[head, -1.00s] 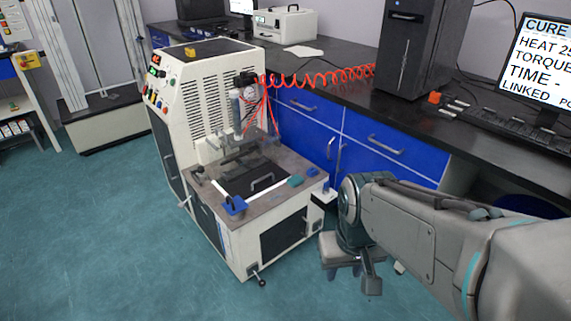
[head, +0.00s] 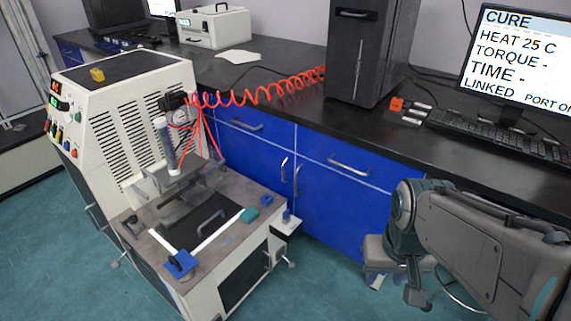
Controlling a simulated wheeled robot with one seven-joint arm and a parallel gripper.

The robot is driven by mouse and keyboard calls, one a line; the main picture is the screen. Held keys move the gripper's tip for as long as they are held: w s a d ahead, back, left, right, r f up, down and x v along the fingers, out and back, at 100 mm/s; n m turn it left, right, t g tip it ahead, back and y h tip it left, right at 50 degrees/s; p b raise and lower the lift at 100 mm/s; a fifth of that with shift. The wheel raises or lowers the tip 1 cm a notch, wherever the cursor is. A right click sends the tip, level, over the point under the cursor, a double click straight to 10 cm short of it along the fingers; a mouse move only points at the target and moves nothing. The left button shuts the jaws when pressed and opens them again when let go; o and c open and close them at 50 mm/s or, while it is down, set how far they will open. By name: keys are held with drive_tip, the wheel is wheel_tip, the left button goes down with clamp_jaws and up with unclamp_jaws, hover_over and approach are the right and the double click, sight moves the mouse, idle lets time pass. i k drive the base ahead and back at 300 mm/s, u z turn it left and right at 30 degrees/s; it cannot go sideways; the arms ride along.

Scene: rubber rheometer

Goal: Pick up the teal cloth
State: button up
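A small teal piece, which looks like the folded teal cloth (head: 249,215), lies on the right part of the worktop of the white rheometer (head: 225,255). My arm reaches in from the right edge of the head view. Its end, my gripper (head: 418,296), hangs low in front of the blue cabinets, well to the right of the cloth and apart from it. The fingers are too small and dark to tell whether they are open or shut.
A small white shelf (head: 287,226) with a blue piece juts out on the right. A coiled red hose (head: 265,92) runs behind. Blue cabinets (head: 340,205) stand under the black bench. A stool is partly hidden beside my arm.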

sight(248, 216)
drive_tip(key=u, duration=0.15)
drive_tip(key=i, duration=1.05)
drive_tip(key=u, duration=0.65)
